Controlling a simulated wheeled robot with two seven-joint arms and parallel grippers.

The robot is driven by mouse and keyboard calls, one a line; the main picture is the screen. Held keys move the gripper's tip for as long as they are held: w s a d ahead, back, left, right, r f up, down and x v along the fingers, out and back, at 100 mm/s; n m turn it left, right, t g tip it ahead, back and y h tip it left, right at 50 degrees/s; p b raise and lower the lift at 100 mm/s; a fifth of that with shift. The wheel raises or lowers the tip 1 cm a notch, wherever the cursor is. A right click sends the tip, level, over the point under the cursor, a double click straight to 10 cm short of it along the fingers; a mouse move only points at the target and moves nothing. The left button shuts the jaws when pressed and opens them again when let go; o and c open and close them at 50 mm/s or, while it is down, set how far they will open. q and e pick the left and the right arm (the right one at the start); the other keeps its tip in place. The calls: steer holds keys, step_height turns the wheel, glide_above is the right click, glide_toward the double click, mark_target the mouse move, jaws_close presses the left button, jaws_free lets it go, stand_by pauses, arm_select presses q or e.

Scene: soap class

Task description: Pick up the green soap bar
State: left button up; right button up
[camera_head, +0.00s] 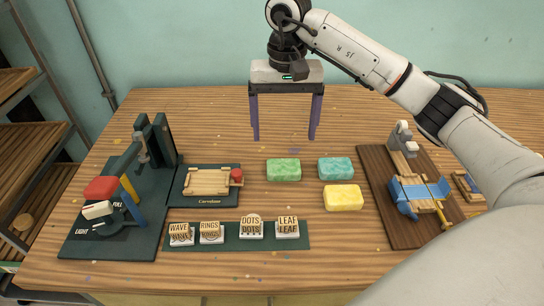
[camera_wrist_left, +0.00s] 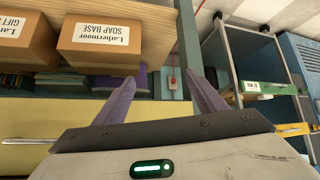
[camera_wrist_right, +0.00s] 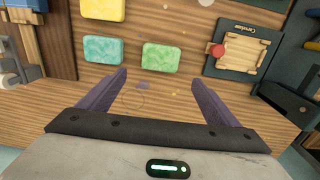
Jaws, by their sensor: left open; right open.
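The green soap bar (camera_head: 284,169) lies flat on the wooden table, left of the teal soap bar (camera_head: 336,168) and behind the yellow soap bar (camera_head: 343,197). My right gripper (camera_head: 284,136) is open and empty, fingers pointing down, above the table beyond the green bar. In the right wrist view the green bar (camera_wrist_right: 162,58) lies ahead of the open fingers (camera_wrist_right: 158,82), apart from them. My left gripper (camera_wrist_left: 160,85) is open and empty; it shows only in the left wrist view, away from the soap bars.
A wooden mould on a green mat (camera_head: 222,195) stands left of the green bar. Several labelled stamps sit on a dark strip (camera_head: 300,243) in front. A dark green press (camera_head: 160,140) stands at the left, a wooden board with a blue tool (camera_head: 385,215) at the right.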

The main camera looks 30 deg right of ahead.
mark_target(284, 165)
steer(key=f, duration=0.1)
steer(key=s+f, duration=0.1)
steer(key=shift+f, duration=0.3)
steer(key=shift+w+f, duration=0.1)
steer(key=shift+f, duration=0.25)
steer(key=f, duration=0.5)
steer(key=shift+s+a+p, duration=0.2)
steer(key=shift+a+p, duration=0.05)
steer(key=shift+p, duration=0.15)
steer(key=shift+f, duration=0.25)
steer(key=shift+w, duration=0.1)
steer(key=c, duration=1.2)
arm_select(q)
steer(key=shift+s+a+f, duration=0.1)
steer(key=shift+s+f, duration=0.05)
steer(key=shift+s, duration=0.8)
arm_select(e)
steer(key=shift+r, duration=0.1)
